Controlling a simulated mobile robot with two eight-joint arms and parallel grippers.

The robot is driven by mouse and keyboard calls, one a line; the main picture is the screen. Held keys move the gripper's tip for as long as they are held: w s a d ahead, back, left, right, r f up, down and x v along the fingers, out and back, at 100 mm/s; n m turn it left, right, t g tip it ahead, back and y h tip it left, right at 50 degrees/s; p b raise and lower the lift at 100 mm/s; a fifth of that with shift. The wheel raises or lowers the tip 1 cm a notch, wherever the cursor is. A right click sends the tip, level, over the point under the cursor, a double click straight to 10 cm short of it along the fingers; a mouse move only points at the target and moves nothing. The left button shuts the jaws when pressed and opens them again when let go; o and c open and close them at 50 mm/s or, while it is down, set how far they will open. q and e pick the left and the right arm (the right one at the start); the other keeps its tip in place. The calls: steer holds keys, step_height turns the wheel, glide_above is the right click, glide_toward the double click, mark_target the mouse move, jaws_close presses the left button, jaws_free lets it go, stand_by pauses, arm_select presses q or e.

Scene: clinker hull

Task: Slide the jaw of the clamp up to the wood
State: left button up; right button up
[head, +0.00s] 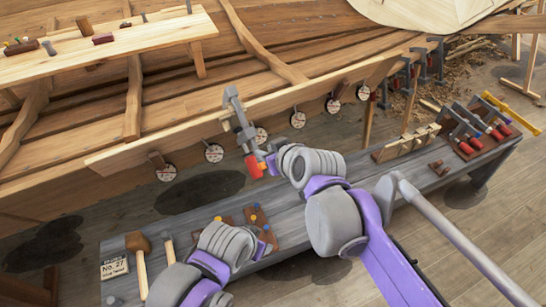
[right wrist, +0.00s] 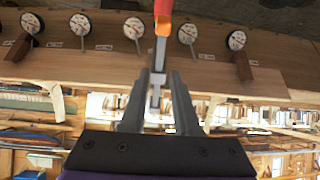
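A grey bar clamp (head: 241,126) with a red and orange handle (head: 254,168) stands at the edge of the hull plank (head: 190,125), its upper end above the plank. In the right wrist view the plank (right wrist: 100,62) lies behind the clamp's grey bar (right wrist: 156,92). Whether the jaw touches the wood is not clear. My left gripper (head: 262,240) is low over the bench, its fingers too small to read.
A grey bench (head: 330,190) runs below the hull, with a mallet (head: 138,258) at its left end and more clamps (head: 470,125) at its right. Round dials (head: 298,119) line the plank. Several clamps (head: 412,75) sit on the plank farther right.

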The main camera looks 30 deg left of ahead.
mark_target(251, 134)
steer(key=shift+b+x, duration=1.15)
steer(key=shift+x, duration=2.65)
steer(key=shift+c, duration=0.4)
steer(key=shift+w+a+r+p, duration=0.45)
steer(key=shift+w+a, duration=0.15)
steer(key=shift+a, duration=0.25)
steer(key=shift+w+a+r+p, duration=0.45)
steer(key=shift+a+r+p, duration=0.1)
steer(key=shift+a+r, duration=0.15)
steer(key=shift+d, duration=0.15)
steer(key=shift+s+d+f, duration=0.25)
steer(key=shift+s+d, duration=0.1)
steer(key=shift+d, duration=0.05)
